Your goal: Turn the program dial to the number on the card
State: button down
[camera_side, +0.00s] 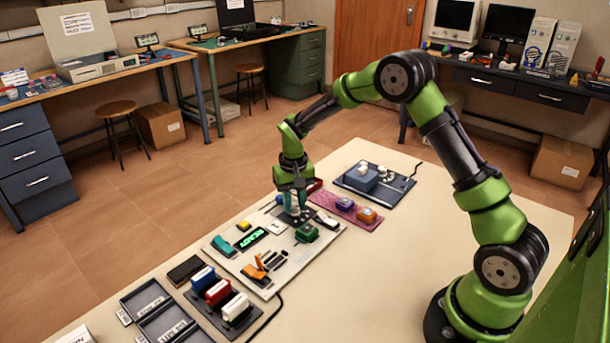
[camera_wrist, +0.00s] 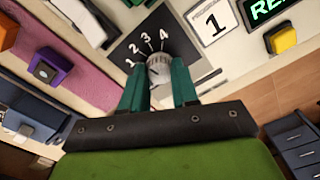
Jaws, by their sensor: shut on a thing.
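The program dial (camera_wrist: 159,66) is a round, pale knob on a dark square plate marked 1, 2, 3 and 4 in the wrist view. My gripper (camera_wrist: 158,80) has its two teal fingers closed on either side of the dial. The dial's pointer is too small to read, so I cannot tell which number it faces. The white card (camera_wrist: 212,22) beside the plate shows a black 1. In the side view my gripper (camera_side: 295,212) reaches down onto the far part of the pale panel (camera_side: 222,258) and largely hides the dial.
The panel carries a green-lit READY display (camera_side: 252,240), a yellow button (camera_wrist: 284,40), a green block (camera_side: 306,233) and orange levers (camera_side: 255,270). A pink board (camera_side: 345,212) and a blue-box unit (camera_side: 360,177) stand behind. Coloured rockers (camera_side: 218,291) are in front.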

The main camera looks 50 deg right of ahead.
aim_at(294, 205)
jog(key=n, duration=0.5)
jog(key=shift+n, duration=0.3)
dwell(0.4)
jog(key=c, duration=0.8)
grip_release()
jog(key=shift+c, duration=0.2)
notch_tip(294, 205, up, 17)
